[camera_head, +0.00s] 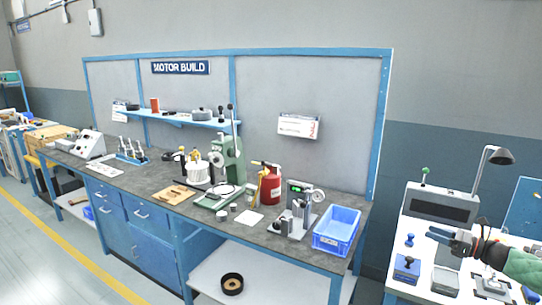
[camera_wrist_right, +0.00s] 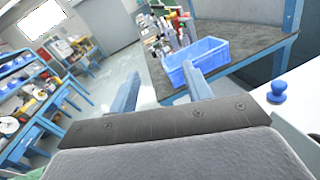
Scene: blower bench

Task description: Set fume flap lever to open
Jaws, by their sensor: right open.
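A thin upright lever with a green ball knob (camera_head: 425,171) stands on top of a white box with a dark front panel (camera_head: 440,205), at the back of the white bench on the right. It is the likeliest fume flap lever, but I see no readable label. My right gripper (camera_head: 443,240) is open and empty above that bench, in front of and below the lever. In the right wrist view its two fingers (camera_wrist_right: 161,70) stand apart with nothing between them, and the lever is not seen there. My left gripper is not in view.
A gap separates the benches.

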